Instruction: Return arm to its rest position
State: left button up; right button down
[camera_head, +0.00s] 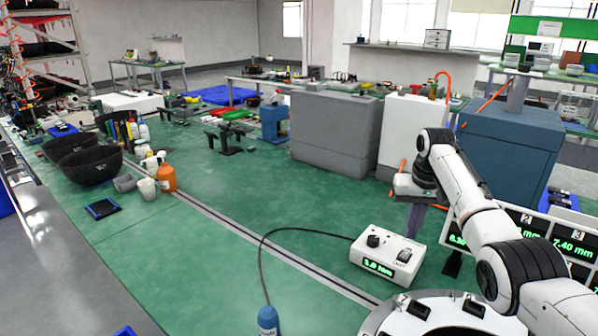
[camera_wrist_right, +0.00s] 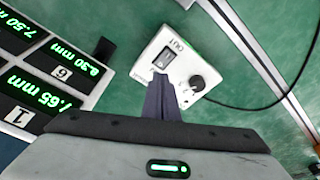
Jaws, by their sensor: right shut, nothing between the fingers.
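My right arm (camera_head: 462,185), white with black joints, comes in from the lower right of the head view. Its gripper (camera_head: 412,230) points down above the green bench, just behind the white control box. In the right wrist view the dark fingers (camera_wrist_right: 162,86) are together with nothing between them, and the box lies beyond their tips. My left gripper is not in view.
The white control box (camera_head: 387,256) has a knob, a switch and a green display; its cable runs to a blue-handled tool (camera_head: 268,320). A display panel (camera_head: 535,225) stands right of the gripper. Grey cabinets (camera_head: 335,135) stand behind. The middle green bench (camera_head: 250,190) is clear.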

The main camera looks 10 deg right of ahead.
aim_at(406, 252)
notch_tip(406, 252, down, 5)
jog(key=shift+b, duration=0.45)
jog(key=shift+r, duration=0.1)
